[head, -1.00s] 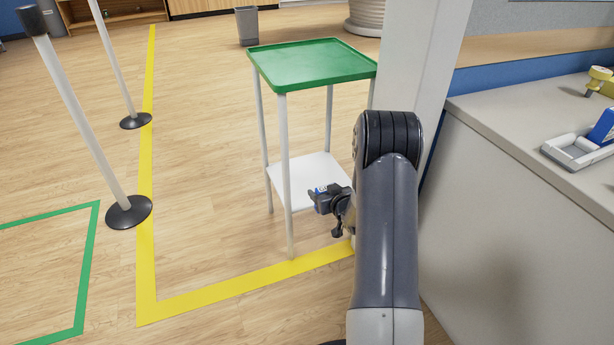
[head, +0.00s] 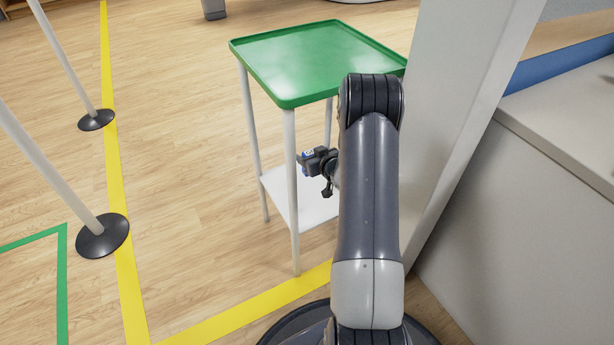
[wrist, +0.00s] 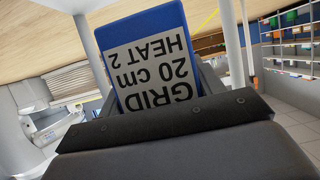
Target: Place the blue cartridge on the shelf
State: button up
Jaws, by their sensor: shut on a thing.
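The blue cartridge (wrist: 152,55) fills the middle of the wrist view, with a white label reading "GRID 20 cm HEAT 2" upside down. My gripper (head: 312,162) is shut on it; in the head view only a small blue bit of the cartridge shows at the jaws. A small table stands ahead, with a green tray top (head: 310,60) and a lower white shelf (head: 312,208). In the head view my gripper appears below the level of the green top and above the white shelf, beside the front leg. My arm hides the right part of the shelf.
A white pillar (head: 460,110) stands close to the right of the table. A grey counter (head: 560,190) is farther right. Two posts with black round bases (head: 103,237) stand at the left. Yellow tape (head: 122,255) marks the floor.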

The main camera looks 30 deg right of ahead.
notch_tip(320, 180, down, 9)
jog(key=b, duration=0.3)
jog(key=shift+f+b, duration=0.15)
jog(key=shift+b, duration=0.2)
jog(key=shift+f, duration=0.25)
jog(key=o, duration=1)
jog(key=shift+r, duration=0.1)
jog(key=shift+r, duration=0.15)
jog(key=p+v, duration=0.3)
jog(key=v, duration=0.9)
jog(key=shift+p, duration=0.35)
